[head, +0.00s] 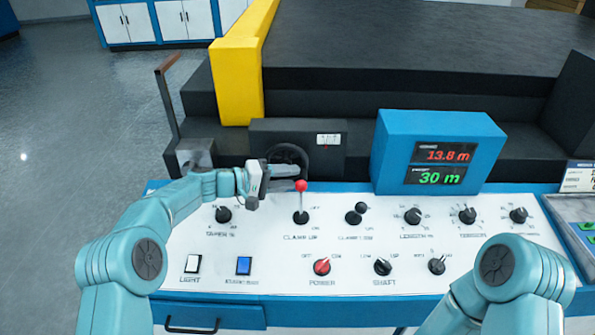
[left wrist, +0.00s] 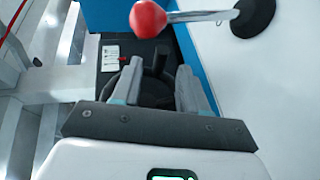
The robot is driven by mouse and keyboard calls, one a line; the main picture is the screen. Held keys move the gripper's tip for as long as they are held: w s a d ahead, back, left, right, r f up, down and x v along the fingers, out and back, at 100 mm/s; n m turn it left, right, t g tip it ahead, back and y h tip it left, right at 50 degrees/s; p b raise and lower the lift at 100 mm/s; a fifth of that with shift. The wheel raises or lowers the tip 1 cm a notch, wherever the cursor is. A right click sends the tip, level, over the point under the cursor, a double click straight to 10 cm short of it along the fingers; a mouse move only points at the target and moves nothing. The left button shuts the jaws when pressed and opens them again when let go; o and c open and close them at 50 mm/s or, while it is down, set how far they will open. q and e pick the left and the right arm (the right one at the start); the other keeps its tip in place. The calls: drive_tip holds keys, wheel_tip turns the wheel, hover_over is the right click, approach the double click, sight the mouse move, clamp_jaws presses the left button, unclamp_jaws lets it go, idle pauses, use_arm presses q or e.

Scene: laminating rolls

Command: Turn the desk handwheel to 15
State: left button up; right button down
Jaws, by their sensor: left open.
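The desk handwheel (head: 290,147) is a dark wheel on the front of a black housing at the back of the desk. My left gripper (head: 291,178) is in front of it and hides its lower part. In the left wrist view the wheel (left wrist: 152,88) shows between and beyond the two open fingers, with a dark upright handle (left wrist: 160,60) on it. I cannot tell whether a finger touches the wheel. A small white scale plate (head: 328,139) with a red mark sits on the housing; its figures are too small to read. My right gripper is out of view.
The red-knobbed clamp lever (head: 301,188) stands close beside my left gripper and is large in the left wrist view (left wrist: 149,18). A blue display box (head: 388,152) reads 13.8 m and 30 m. Several knobs and switches cover the white panel (head: 345,245).

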sight(299, 177)
use_arm(q)
drive_tip(key=shift+p+x, duration=0.3)
drive_tip(key=shift+x, duration=0.9)
drive_tip(key=shift+w+d+f, duration=0.1)
drive_tip(key=shift+w+d, duration=0.1)
drive_tip(key=shift+d, duration=0.25)
drive_tip(key=shift+a, duration=0.1)
drive_tip(key=shift+c, duration=0.2)
clamp_jaws()
